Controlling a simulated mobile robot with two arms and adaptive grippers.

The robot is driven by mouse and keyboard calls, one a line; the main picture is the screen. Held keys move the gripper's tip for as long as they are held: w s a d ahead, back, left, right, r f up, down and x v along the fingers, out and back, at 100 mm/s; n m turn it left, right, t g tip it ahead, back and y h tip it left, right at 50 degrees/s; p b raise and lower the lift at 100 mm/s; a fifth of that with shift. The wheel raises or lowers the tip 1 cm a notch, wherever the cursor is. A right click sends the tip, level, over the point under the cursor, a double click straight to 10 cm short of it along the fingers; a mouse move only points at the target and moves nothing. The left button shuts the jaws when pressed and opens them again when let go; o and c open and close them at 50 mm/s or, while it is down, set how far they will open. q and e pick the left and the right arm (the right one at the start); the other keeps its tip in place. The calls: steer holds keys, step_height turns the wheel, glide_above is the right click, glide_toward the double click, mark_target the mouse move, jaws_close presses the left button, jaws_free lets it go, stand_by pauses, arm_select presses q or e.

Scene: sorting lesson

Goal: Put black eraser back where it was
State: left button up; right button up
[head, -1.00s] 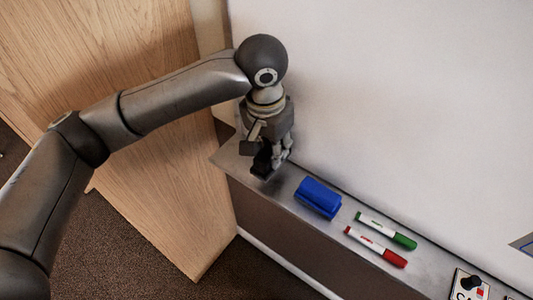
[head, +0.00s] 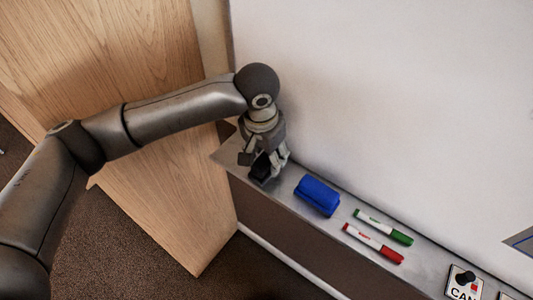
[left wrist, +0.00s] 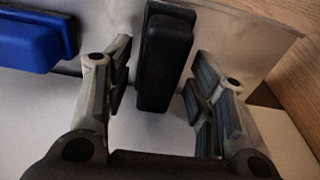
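The black eraser (head: 261,169) is at the left end of the grey ledge (head: 228,158) under the whiteboard. My left gripper (head: 267,165) is above the ledge, pointing down, with its fingers on either side of the eraser. In the left wrist view the black eraser (left wrist: 165,60) stands between the two spread fingers (left wrist: 158,95). The gripper is open. The eraser's underside is hidden. My right gripper is not in view.
A blue eraser (head: 317,195) lies on the ledge just right of the gripper, also seen in the left wrist view (left wrist: 30,40). A green marker (head: 384,227), a red marker (head: 373,244) and a label card (head: 463,283) lie farther right. A wooden panel (head: 150,190) stands left.

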mark_target(263, 161)
arm_select(q)
steer(key=shift+r, duration=0.3)
step_height(263, 161, up, 12)
steer(key=s+b, duration=0.1)
steer(key=b, duration=0.1)
steer(key=shift+a+f, duration=0.25)
steer(key=shift+a, duration=0.1)
steer(key=shift+s, duration=0.15)
